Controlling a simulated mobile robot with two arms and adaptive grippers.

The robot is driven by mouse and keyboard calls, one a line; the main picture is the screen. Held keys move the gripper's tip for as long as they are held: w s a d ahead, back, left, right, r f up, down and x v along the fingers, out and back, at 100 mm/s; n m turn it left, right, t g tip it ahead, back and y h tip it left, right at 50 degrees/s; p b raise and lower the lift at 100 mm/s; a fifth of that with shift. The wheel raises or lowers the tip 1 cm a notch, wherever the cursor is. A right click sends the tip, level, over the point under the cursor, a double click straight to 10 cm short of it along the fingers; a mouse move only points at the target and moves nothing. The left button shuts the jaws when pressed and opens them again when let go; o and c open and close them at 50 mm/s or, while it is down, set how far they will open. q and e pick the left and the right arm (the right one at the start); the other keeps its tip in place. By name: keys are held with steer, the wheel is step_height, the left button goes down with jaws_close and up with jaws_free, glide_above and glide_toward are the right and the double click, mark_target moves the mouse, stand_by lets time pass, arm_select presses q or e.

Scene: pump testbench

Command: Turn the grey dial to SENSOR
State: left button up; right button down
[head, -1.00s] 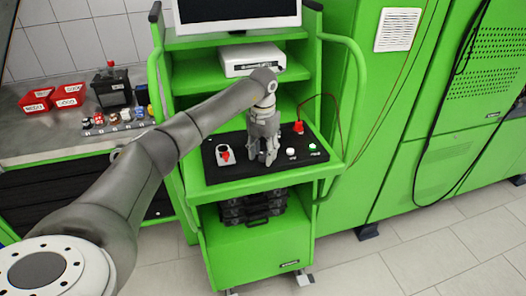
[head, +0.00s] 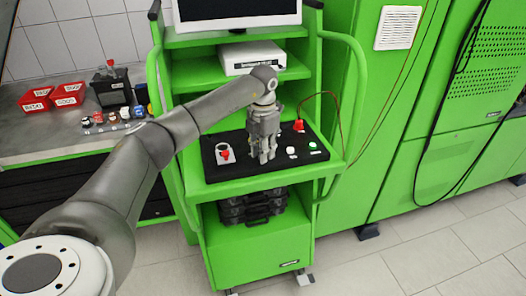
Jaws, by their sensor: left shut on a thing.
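My left gripper (head: 264,157) reaches down onto the black control panel (head: 213,176) on the green cart's shelf. Its fingers are closed at the panel, between a grey box with a red switch (head: 224,153) on the left and a white button (head: 291,151) on the right. It is shut on the grey dial, which the fingers hide. The dial's markings, including SENSOR, cannot be read. My right gripper is not in view.
A green button (head: 312,146) and a red knob (head: 298,126) sit on the panel's right. A monitor (head: 240,12) and a white device (head: 252,58) stand above. Red bins (head: 68,95) are on the left bench. Green cart rails flank the panel.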

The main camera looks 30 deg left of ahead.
arm_select(q)
steer(key=m, duration=0.6)
steer(key=shift+m+b, duration=0.3)
steer(key=shift+b, duration=0.1)
steer(key=m, duration=0.5)
steer(key=shift+r, duration=0.1)
steer(key=shift+m+b, duration=0.3)
steer(key=o, duration=1.1)
steer(key=shift+c, duration=0.2)
step_height(320, 180, up, 12)
